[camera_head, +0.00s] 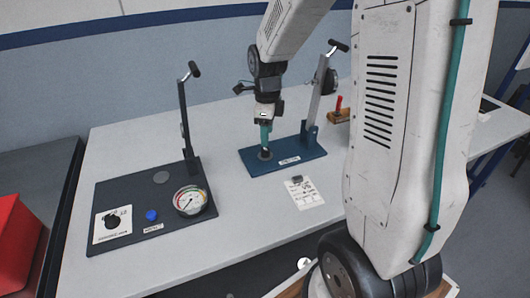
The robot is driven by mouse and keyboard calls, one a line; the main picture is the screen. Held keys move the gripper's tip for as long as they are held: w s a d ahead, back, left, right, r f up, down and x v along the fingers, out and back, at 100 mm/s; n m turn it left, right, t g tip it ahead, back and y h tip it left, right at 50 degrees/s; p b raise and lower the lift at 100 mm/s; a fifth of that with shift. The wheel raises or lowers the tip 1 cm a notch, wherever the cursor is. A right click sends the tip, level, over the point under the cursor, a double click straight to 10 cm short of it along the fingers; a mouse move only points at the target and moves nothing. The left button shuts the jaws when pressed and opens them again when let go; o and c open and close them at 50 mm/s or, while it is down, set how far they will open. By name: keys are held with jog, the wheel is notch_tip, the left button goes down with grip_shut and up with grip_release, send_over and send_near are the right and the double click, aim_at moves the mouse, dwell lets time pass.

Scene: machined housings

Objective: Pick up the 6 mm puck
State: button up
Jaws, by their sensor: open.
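My gripper (265,143) points straight down over the left part of a blue base plate (262,168). Its fingers are too small to make out singly, and nothing is clearly seen between them. A dark round piece (265,155) sits on the blue plate directly under the gripper; I cannot tell whether they touch. No size marking is legible, so I cannot tell which piece is the 6 mm puck.
The dark board also carries a dial gauge (190,201), a blue knob (151,215) and an upright lever (185,120). Another lever (318,95) stands on the blue plate. A white card (304,194) lies in front, with a small dark block (297,179). A red-handled item (339,106) stands behind.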

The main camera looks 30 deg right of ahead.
aim_at(265, 149)
jog(key=f, duration=0.6)
jog(key=shift+w+a, duration=0.1)
jog(key=shift+a, duration=0.1)
jog(key=shift+r, duration=0.1)
grip_shut()
